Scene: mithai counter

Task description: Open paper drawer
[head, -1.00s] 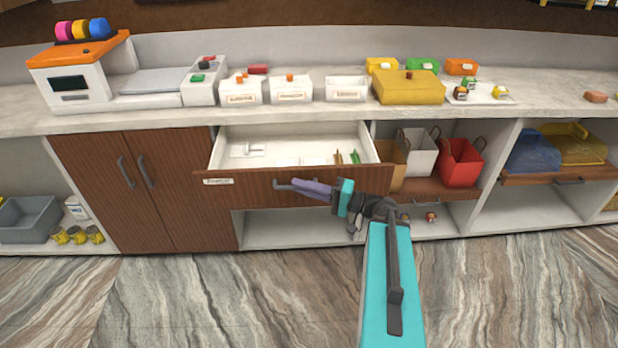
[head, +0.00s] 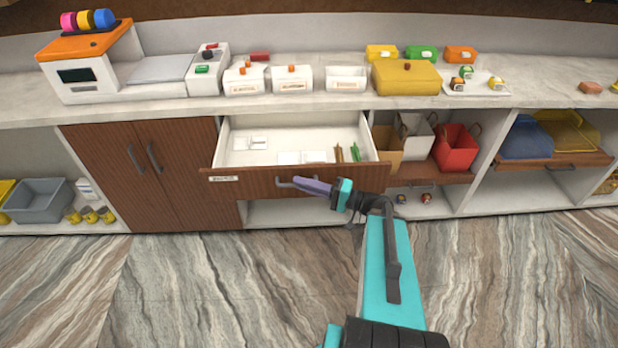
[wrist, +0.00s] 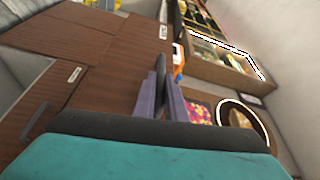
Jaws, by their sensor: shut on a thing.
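The paper drawer (head: 246,183) stands pulled out under the counter. It has a brown wood front with a small white label at its left, and a pale interior. White paper pieces (head: 289,158), a small white item (head: 250,143) and brown and green sticks (head: 338,153) lie inside. My gripper (head: 298,184) is shut on the dark bar handle (head: 283,182) at the middle of the drawer front. In the wrist view, my purple fingers (wrist: 161,92) close around the dark handle bar. The grip's far side is hidden.
Brown double doors (head: 141,175) are left of the drawer. Open shelves with paper bags, a red bag (head: 456,147) and scoops are to the right. The counter (head: 190,107) holds a scale (head: 90,68), white boxes and a yellow box (head: 406,77). The marbled floor in front is clear.

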